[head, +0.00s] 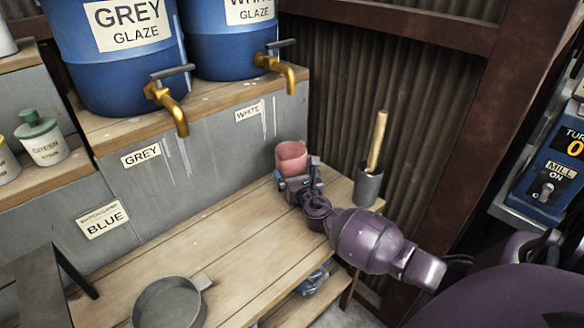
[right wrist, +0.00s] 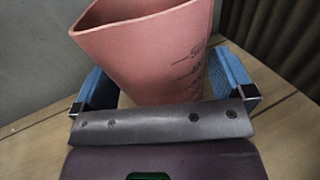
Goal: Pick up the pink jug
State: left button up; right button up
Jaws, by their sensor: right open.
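The pink jug (head: 291,158) stands upright at the back of the wooden bench, near the grey wall. In the right wrist view the jug (right wrist: 148,52) fills the space ahead of the palm, with dark measuring marks on its side. My right gripper (right wrist: 160,88) is open, with one blue finger on each side of the jug. The right finger looks close to the jug; I cannot tell if it touches. In the head view my right gripper (head: 299,180) hides the jug's lower part. My left gripper is not in view.
A grey pot (head: 368,187) with a wooden-handled tool stands right of the jug. A grey pan (head: 168,303) sits at the bench front. Blue glaze barrels with brass taps (head: 172,105) stand on the ledge behind. The middle of the bench (head: 235,240) is clear.

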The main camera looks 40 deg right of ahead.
jog(key=shift+f+x, duration=0.25)
jog(key=shift+x, duration=0.8)
jog(key=shift+w+r, duration=0.15)
jog(key=shift+w, duration=0.05)
